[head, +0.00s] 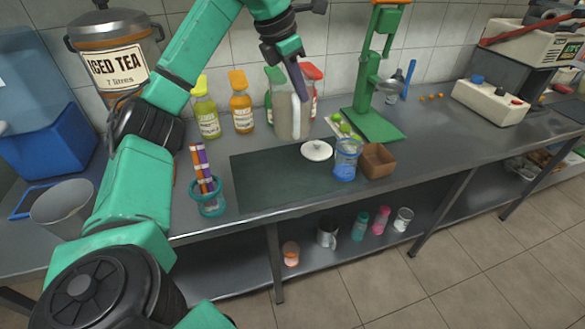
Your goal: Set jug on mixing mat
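A tall clear, greyish jug (291,114) stands upright near the back edge of the dark mixing mat (265,180), in front of several bottles. I cannot tell whether its base touches the mat or the counter behind it. My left gripper (301,88) reaches down from above, with its dark fingers at the jug's upper right side. The fingers overlap in this view, so I cannot see whether they are closed on the jug. My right gripper is out of view.
A white lid (316,150), a blue cup (346,160) and a brown box (378,161) are at the mat's right. A green press (378,122) stands behind them. A teal holder with straws (208,198) is at the left. The mat's middle is clear.

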